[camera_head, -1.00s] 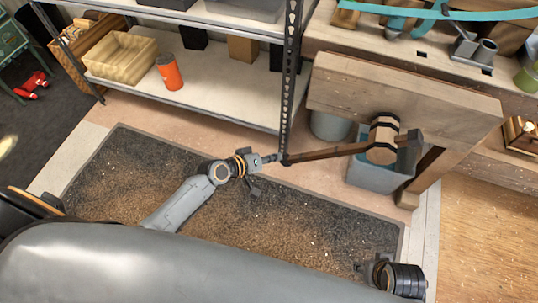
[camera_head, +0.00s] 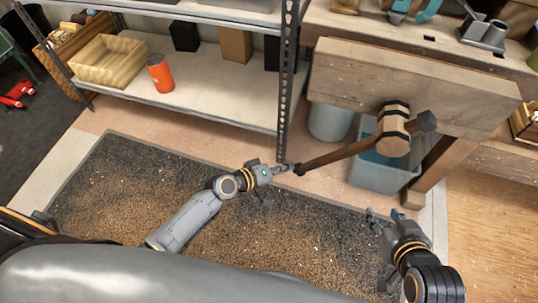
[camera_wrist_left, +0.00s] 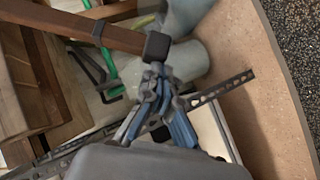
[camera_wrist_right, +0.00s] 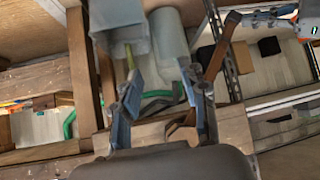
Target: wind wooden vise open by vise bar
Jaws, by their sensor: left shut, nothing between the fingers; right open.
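The wooden vise has a broad jaw board (camera_head: 410,85) at the right and a round wooden screw hub (camera_head: 393,132) in front of it. The vise bar (camera_head: 340,155) runs through the hub, tilted, its black-capped left end lower than its right end. My left gripper (camera_head: 284,169) is shut and empty, its tips at or against the left end cap; contact is unclear. In the left wrist view the cap (camera_wrist_left: 157,46) sits just beyond the closed fingertips (camera_wrist_left: 157,78). My right gripper (camera_head: 382,222) is open and empty, low and right of the bar, below the hub.
A metal shelf (camera_head: 200,95) with a wooden crate (camera_head: 110,60) and an orange can (camera_head: 160,75) stands behind my left gripper. Two bins, a grey one (camera_head: 330,122) and a blue one (camera_head: 380,178), stand under the vise. A dark mat (camera_head: 130,190) covers open floor.

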